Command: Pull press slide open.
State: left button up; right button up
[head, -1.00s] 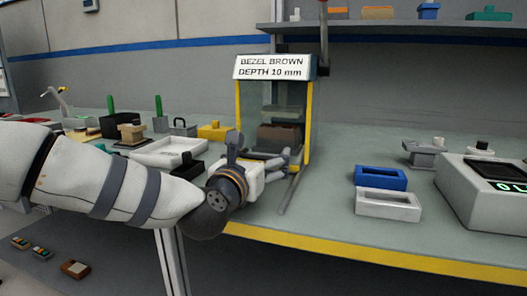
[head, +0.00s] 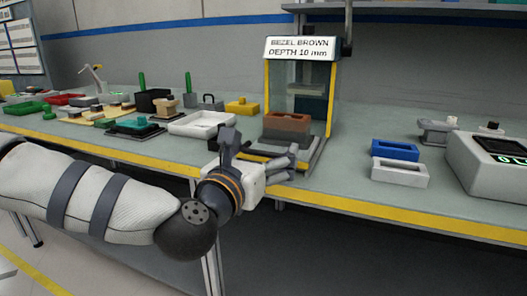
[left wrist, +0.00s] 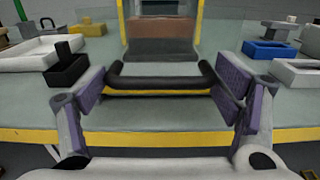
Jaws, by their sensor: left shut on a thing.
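The press (head: 298,47) stands at the table's front, with a sign reading "BEZEL BROWN DEPTH 10 mm" and yellow-edged side guards. Its slide carries a brown block (head: 287,122) and sits out toward the front edge. The slide's black bar handle (left wrist: 160,84) spans the left wrist view, with the brown block (left wrist: 162,27) behind it. My left gripper (head: 260,155) is at the handle in front of the press, its purple-padded fingers at the two ends of the bar, shut on it. My right gripper is not in view.
A white tray (head: 201,124) stands left of the press. A blue frame (head: 396,150) and a white frame (head: 400,172) lie to the right, near a grey device with a display (head: 495,160). The floor in front of the yellow table edge is clear.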

pick_arm(q)
jog(key=shift+d+r, duration=0.1)
jog(key=shift+r, duration=0.1)
jog(key=o, duration=1.6)
jog(key=shift+f, duration=0.1)
jog(key=shift+s, duration=0.15)
jog(key=v, duration=1.1)
jog(key=shift+s, duration=0.35)
